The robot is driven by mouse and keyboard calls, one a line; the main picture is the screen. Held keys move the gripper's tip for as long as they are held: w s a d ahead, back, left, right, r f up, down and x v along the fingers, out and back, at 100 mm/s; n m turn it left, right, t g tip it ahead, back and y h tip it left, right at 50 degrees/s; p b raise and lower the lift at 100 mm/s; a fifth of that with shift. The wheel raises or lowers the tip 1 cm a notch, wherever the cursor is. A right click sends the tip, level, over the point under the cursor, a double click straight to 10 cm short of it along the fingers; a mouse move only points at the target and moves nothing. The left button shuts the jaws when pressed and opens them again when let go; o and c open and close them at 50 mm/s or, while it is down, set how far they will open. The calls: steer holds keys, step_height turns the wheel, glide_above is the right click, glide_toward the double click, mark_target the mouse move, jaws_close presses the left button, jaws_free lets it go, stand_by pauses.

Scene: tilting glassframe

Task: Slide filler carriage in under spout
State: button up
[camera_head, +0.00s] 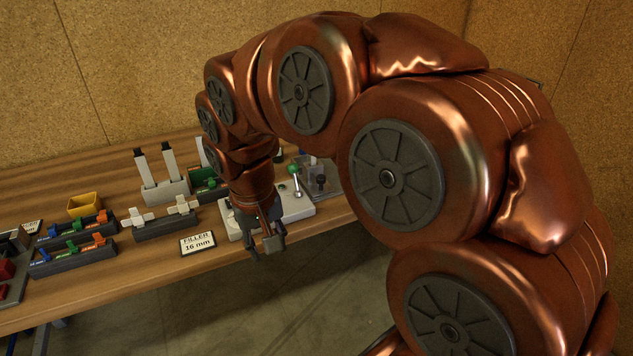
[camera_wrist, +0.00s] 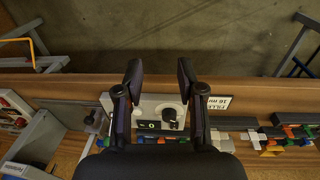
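The filler station has a white base (camera_head: 298,207) at the table's front edge, partly hidden by my arm and gripper. A lever with a green ball (camera_head: 293,169) stands at its right. My gripper (camera_head: 265,242) is over the front of the base, fingers pointing toward the table's front edge. In the wrist view my gripper (camera_wrist: 160,73) is open with nothing between its tips. I cannot make out the carriage or spout.
A "FILLER 16 mm" sign (camera_head: 198,243) stands left of the base. Racks with coloured clips (camera_head: 73,246), a white-clip rack (camera_head: 165,224) and a yellow bin (camera_head: 85,205) are farther left. The floor before the table is free.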

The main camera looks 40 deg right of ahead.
steer(key=w+d+m+t+h+b, duration=0.1)
steer(key=w+d+m+h+b, duration=0.3)
steer(key=w+d, duration=0.85)
steer(key=m+b, duration=0.1)
steer(key=m, duration=0.4)
glide_toward(321, 177)
steer(key=d+f, duration=0.2)
steer(key=shift+t+y, duration=0.4)
steer(key=shift+y, duration=0.1)
steer(key=x, duration=0.6)
steer(key=shift+f+p, duration=0.4)
steer(key=shift+f, duration=0.1)
steer(key=shift+c, duration=0.2)
jaws_close()
